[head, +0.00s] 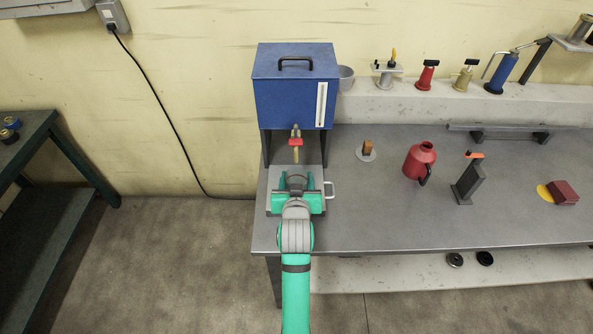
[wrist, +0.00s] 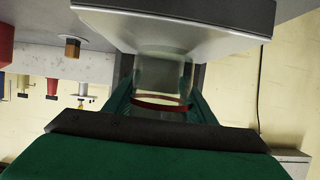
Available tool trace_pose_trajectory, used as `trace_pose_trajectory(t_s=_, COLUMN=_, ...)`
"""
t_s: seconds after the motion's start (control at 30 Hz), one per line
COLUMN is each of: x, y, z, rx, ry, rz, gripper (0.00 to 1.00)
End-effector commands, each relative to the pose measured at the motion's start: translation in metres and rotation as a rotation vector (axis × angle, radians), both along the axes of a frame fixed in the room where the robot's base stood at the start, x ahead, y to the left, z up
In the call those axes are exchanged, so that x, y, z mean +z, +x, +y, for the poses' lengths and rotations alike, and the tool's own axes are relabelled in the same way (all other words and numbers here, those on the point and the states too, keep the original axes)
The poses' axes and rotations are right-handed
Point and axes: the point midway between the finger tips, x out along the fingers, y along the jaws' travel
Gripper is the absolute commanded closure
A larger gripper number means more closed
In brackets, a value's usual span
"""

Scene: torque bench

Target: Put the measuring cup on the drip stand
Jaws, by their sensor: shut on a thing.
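My gripper (head: 297,192) is shut on the clear measuring cup (wrist: 160,76), which has a red band near one end. The wrist view is upside down, and the cup stands between the green fingers there. In the head view, my gripper and wrist mostly hide the cup. The drip stand seems to be the grey platform (head: 276,178) below the blue tank's tap; its edge fills the top of the wrist view (wrist: 185,25). The cup is over or at this platform. I cannot tell whether they touch. A pale handle (head: 331,190) shows at the right; its owner is unclear.
The blue tank (head: 290,95) with a red-handled tap (head: 296,142) stands just behind my gripper. On the bench (head: 340,225) to the right are a red jug (head: 418,162) and a dark upright holder (head: 467,184). The bench front is clear.

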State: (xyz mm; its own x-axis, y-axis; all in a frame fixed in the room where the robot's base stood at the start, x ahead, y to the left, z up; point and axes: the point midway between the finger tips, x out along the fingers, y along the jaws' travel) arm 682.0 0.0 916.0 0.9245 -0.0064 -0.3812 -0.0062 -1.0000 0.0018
Motion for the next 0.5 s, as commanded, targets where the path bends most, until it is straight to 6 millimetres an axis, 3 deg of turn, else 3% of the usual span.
trace_pose_trajectory(t_s=0.23, x=0.0, y=0.02, z=0.002, rx=0.004, ry=0.0, rz=0.0, gripper=0.72)
trace_pose_trajectory(t_s=0.4, x=0.0, y=0.047, z=0.002, rx=0.004, ry=-0.001, rz=-0.001, gripper=0.72)
trace_pose_trajectory(t_s=0.5, x=-0.013, y=0.044, z=0.001, rx=0.003, ry=-0.001, rz=0.003, gripper=0.72)
